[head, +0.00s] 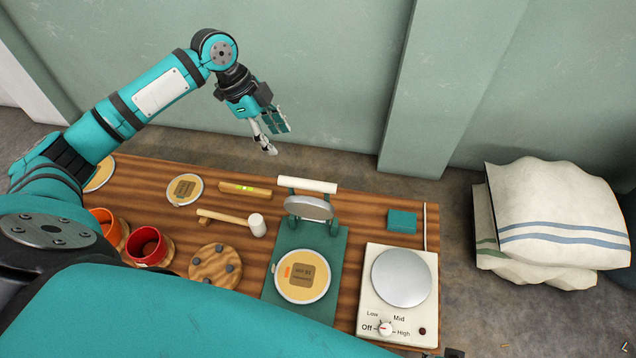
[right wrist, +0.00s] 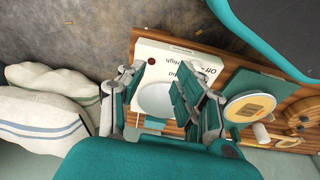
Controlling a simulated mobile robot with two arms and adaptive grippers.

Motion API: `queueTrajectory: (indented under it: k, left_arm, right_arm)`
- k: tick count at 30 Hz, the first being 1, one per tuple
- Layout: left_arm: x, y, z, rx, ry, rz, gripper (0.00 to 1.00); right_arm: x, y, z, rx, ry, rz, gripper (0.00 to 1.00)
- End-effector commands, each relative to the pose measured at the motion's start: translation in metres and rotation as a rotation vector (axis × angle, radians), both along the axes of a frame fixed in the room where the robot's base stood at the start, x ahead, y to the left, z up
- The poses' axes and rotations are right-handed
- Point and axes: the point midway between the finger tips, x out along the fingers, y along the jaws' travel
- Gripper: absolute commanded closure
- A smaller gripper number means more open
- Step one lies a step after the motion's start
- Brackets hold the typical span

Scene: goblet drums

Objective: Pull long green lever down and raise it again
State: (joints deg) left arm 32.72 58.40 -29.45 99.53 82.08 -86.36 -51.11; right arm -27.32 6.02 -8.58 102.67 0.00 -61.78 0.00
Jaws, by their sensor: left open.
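A green press (head: 335,250) stands on the wooden table, with a flat green base and a round disc (head: 310,208) tilted up on its hinge. A cream bar (head: 307,184) crosses its raised far end; a long green lever is not clearly visible. A round pad with a brown label (head: 302,275) lies on the base. The press also shows in the right wrist view (right wrist: 262,84). My left gripper (head: 275,138) is open and empty, beyond the table's back edge, left of the cream bar. My right gripper (right wrist: 158,88) is open and empty over the hot plate.
A hot plate (head: 368,310) stands right of the press, with a small teal block (head: 402,221) behind it. A mallet (head: 230,221), a level (head: 245,190), a round wooden trivet (head: 215,264) and cups (head: 147,246) lie left. Stacked sacks (head: 550,220) are at right. A wall stands behind.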

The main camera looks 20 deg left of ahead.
Motion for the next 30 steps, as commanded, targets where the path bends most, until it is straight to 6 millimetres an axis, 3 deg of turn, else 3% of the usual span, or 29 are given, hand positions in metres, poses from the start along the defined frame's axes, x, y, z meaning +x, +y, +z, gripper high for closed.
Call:
queueTrajectory:
  k: [8, 21, 30]
  left_arm:
    - [0.005, -0.019, -0.047, -0.004, 0.003, 0.002, 0.51]
    - [0.015, -0.052, -0.132, -0.002, 0.001, 0.005, 0.51]
    - [0.019, -0.062, -0.157, -0.002, -0.002, 0.005, 0.51]
  right_arm:
    - [0.008, 0.000, 0.029, 0.002, -0.021, -0.003, 0.66]
    - [0.008, -0.001, 0.099, 0.003, -0.058, -0.008, 0.66]
    - [0.003, -0.002, 0.125, 0.004, -0.068, -0.011, 0.66]
